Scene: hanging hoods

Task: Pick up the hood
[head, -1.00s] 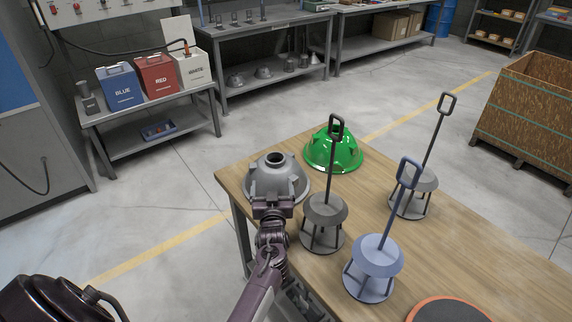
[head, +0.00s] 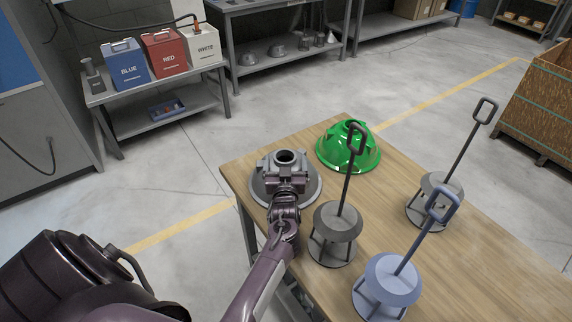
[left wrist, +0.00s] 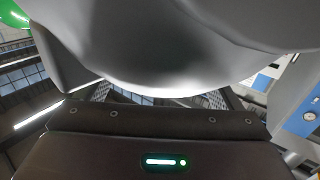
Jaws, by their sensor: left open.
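A grey hood (head: 262,186), a dome with a round collar on top, sits at the left end of the wooden table. My left gripper (head: 284,172) is open at the near upper side of this hood, beside its collar. In the left wrist view the grey hood (left wrist: 170,55) fills the space in front of the gripper; I cannot tell whether they touch. A glossy green hood (head: 335,150) rests on the table behind and to the right. My right gripper does not show.
Several stands with upright looped handles crowd the table right of my arm: a dark grey one (head: 338,222), a blue-grey one (head: 393,280) and another grey one (head: 437,186). The wooden table (head: 400,150) is bare behind them. Blue, red and white containers stand on a side bench.

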